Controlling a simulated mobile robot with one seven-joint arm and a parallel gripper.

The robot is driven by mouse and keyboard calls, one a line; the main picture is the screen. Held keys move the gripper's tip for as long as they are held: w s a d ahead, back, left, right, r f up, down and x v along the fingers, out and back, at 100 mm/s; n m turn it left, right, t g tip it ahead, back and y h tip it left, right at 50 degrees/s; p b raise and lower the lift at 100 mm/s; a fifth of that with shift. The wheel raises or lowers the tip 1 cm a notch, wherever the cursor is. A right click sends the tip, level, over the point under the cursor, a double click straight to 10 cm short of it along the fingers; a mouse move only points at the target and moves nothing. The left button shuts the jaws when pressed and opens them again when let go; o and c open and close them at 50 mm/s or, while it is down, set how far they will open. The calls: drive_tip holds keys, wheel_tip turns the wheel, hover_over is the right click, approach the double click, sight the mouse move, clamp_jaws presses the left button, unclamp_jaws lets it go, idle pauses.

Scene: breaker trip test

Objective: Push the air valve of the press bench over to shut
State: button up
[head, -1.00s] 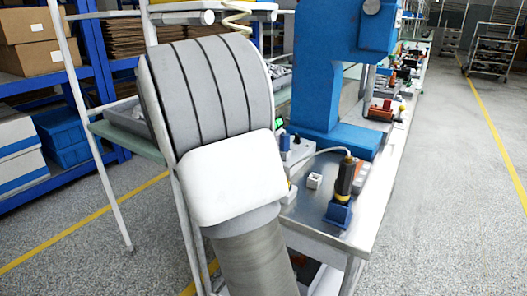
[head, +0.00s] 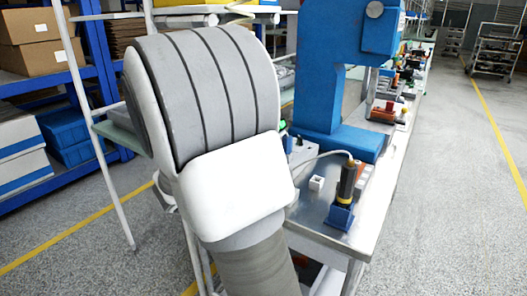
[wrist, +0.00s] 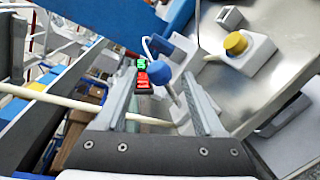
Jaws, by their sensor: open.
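In the wrist view a blue ball knob (wrist: 158,71) on a pale lever stands in the space between the two fingers of my gripper (wrist: 157,84). I take this lever for the air valve. The fingers are apart with nothing gripped between them. I cannot tell whether either finger touches the knob or lever. In the head view my own arm covers the gripper and the valve. The blue press (head: 320,80) stands on the metal bench (head: 315,222).
A block with green and red faces (wrist: 143,76) shows just left of the knob. A white box with a yellow button (wrist: 236,44) is at upper right. A pale pipe (wrist: 60,97) crosses at left. In the head view a black and yellow tool (head: 348,180) stands in a blue holder.

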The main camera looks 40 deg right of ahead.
drive_tip(key=p+v, duration=0.1)
drive_tip(key=v, duration=1)
drive_tip(key=shift+a+p, duration=0.25)
drive_tip(key=shift+p, duration=0.1)
drive_tip(key=shift+s+d, duration=0.1)
drive_tip(key=shift+s, duration=0.05)
drive_tip(key=s+a+f+m+g+y, duration=0.1)
drive_tip(key=s+a+m+y, duration=0.15)
drive_tip(key=s+y, duration=0.45)
drive_tip(key=s+a+f+m+g+y, duration=0.15)
drive_tip(key=s+m+y, duration=0.25)
drive_tip(key=s, duration=0.5)
drive_tip(key=s+a+r+m+t+y, duration=0.1)
drive_tip(key=a+r+t+y, duration=0.1)
drive_tip(key=a+y, duration=0.15)
drive_tip(key=a+r+m+t+y, duration=0.1)
drive_tip(key=a+r+t+y, duration=0.1)
drive_tip(key=a, duration=0.3)
wheel_tip(320, 180, up, 16)
drive_tip(key=p, duration=1.7)
drive_tip(key=shift+d+h, duration=0.15)
drive_tip(key=shift+h, duration=0.2)
